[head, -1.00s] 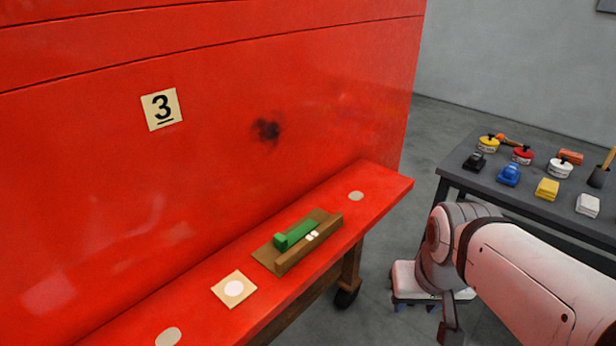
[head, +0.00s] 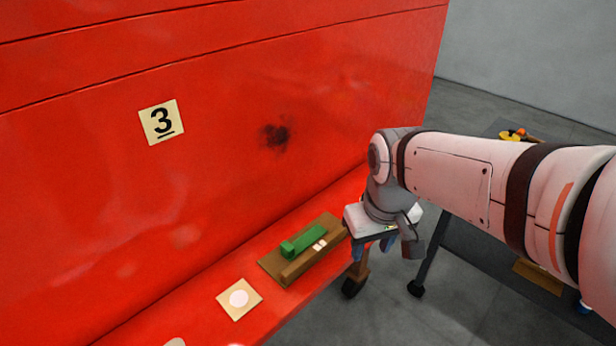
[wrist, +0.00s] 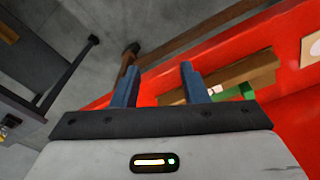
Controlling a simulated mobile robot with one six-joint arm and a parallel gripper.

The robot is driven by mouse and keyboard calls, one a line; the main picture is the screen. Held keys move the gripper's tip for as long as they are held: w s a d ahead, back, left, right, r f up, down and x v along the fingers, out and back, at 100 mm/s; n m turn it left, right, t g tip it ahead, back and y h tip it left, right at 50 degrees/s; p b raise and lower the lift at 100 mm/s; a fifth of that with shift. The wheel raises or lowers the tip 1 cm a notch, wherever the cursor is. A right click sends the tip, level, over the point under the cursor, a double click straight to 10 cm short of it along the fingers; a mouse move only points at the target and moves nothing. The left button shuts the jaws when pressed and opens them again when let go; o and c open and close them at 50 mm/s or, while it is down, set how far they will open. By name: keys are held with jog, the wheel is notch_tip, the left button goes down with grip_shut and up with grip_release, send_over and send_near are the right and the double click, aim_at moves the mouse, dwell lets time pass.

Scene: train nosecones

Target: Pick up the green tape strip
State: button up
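The green tape strip (head: 303,243) lies on a brown wooden holder (head: 285,278) on the red ledge. In the wrist view the strip (wrist: 245,91) shows at the right, partly hidden behind a finger. My gripper (head: 373,249) is to the right of the holder, near the ledge's end, with its blue fingers pointing down. In the wrist view my gripper (wrist: 158,82) has its two fingers apart with nothing held between them. The strip is outside the fingers, beyond the right one.
A tan square with a white disc (head: 239,298) lies on the ledge left of the holder. A dark table (head: 505,128) at the right is mostly hidden by my arm.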

aim_at(291, 249)
jog(key=a+r+n+p, duration=0.1)
jog(key=a+n, duration=0.1)
jog(key=a, duration=0.2)
jog(key=w+a+r+n+g+p, duration=0.1)
jog(key=a, duration=0.4)
jog(key=w+a+r+n+p, duration=0.1)
jog(key=a+r+n, duration=0.1)
jog(key=a, duration=0.3)
jog(key=shift+a+n+g+p, duration=0.1)
jog(key=shift+n+g+p, duration=0.2)
jog(key=shift+p, duration=0.05)
jog(key=shift+a+f, duration=0.2)
jog(key=shift+f, duration=0.2)
jog(key=f, duration=0.2)
jog(key=f+p, duration=0.1)
jog(key=f, duration=0.4)
jog(key=shift+s+d, duration=0.1)
jog(key=shift+s, duration=0.15)
jog(key=shift+c, duration=0.2)
grip_shut()
